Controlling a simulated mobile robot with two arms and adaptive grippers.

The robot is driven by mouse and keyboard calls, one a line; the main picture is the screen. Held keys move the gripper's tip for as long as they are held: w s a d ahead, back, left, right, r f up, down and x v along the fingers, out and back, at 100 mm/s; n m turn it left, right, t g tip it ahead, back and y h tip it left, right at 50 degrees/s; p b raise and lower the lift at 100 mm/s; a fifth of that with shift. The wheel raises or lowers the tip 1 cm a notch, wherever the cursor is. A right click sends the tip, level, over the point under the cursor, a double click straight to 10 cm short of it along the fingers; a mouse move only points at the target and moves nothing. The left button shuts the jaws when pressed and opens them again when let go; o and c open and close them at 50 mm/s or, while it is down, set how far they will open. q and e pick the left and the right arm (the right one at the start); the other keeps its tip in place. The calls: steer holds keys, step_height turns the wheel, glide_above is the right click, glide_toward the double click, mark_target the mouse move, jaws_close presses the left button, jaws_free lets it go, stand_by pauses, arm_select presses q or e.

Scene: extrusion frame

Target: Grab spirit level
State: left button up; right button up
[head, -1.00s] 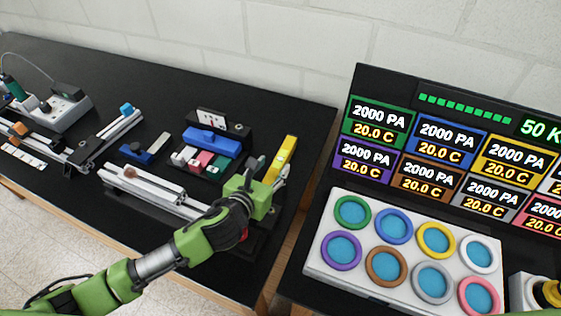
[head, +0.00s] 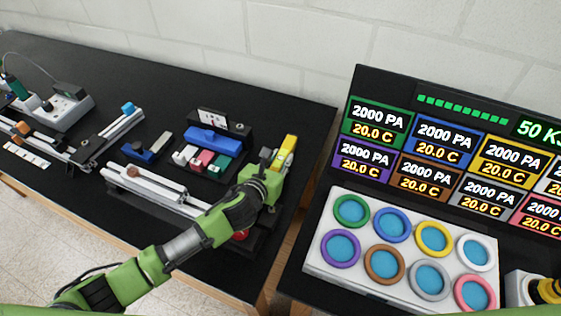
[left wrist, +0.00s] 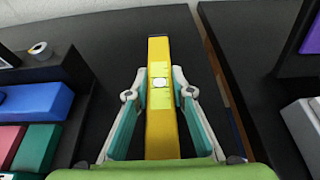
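The spirit level (head: 287,149) is a yellow bar near the right end of the left black table, beyond my left gripper (head: 275,158). In the left wrist view, the spirit level (left wrist: 159,120) runs lengthwise up the middle, with a pale vial section. My left gripper (left wrist: 159,84) has its two fingers on either side of the bar. The fingers are open, with narrow gaps at the tips; contact is not clear. The hand hides the bar's near end in the head view. My right gripper is not in view.
A block set with a blue bar (head: 213,140) stands left of the spirit level. A rail device (head: 150,183) lies in front. A gap separates this table from the right one, which holds a white panel of coloured rings (head: 318,266) and a display board (head: 456,100).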

arm_select(q)
jaws_close()
steer(key=shift+r, duration=0.1)
